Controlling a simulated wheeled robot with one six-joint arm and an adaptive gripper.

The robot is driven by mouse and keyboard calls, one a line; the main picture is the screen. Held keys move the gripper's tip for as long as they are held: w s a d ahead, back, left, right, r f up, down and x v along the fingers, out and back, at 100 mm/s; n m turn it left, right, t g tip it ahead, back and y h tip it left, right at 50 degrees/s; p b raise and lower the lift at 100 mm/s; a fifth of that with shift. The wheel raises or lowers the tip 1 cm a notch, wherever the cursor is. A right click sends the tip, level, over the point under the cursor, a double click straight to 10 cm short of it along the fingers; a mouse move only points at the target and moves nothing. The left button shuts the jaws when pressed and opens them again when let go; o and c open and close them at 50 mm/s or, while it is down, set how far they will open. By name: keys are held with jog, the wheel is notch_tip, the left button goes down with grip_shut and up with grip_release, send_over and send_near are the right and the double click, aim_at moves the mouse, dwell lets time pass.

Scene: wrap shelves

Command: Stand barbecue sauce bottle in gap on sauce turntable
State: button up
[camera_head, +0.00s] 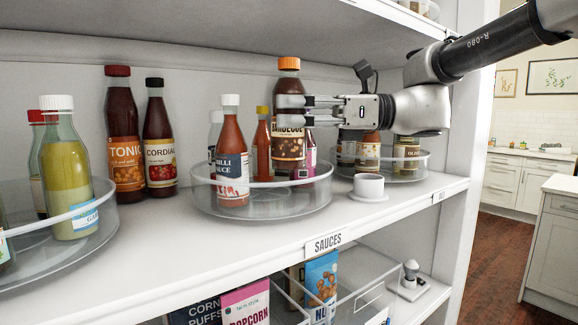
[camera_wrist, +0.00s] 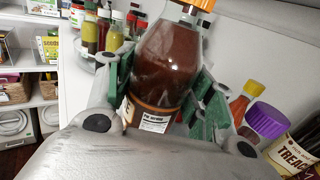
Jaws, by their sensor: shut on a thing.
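The barbecue sauce bottle (camera_head: 289,137) is dark brown with an orange cap and stands upright. My gripper (camera_head: 308,111) is shut on its upper body from the right. In the wrist view the bottle (camera_wrist: 168,62) sits between my green-padded fingers (camera_wrist: 165,105). The clear sauce turntable (camera_head: 262,203) is under the bottle in the head view. I cannot tell whether the bottle's base touches it. A chilli sauce bottle (camera_head: 232,160) with a white cap stands at its front left. A yellow-capped bottle (camera_head: 262,142) and a partly hidden white-capped one stand behind.
Another clear turntable (camera_head: 417,160) with jars is at the right. Tonic (camera_head: 125,145) and cordial (camera_head: 159,145) bottles stand at the left, behind a turntable with an oil bottle (camera_head: 66,180). The shelf front is clear.

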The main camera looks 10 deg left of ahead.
aim_at(295, 147)
jog(key=shift+f, duration=3)
jog(key=shift+f, duration=0.15)
jog(key=o, duration=1.5)
jog(key=shift+c, duration=0.2)
jog(key=shift+w+d, duration=0.1)
jog(key=shift+d, duration=0.2)
jog(key=v, duration=1.1)
jog(key=shift+d, duration=0.2)
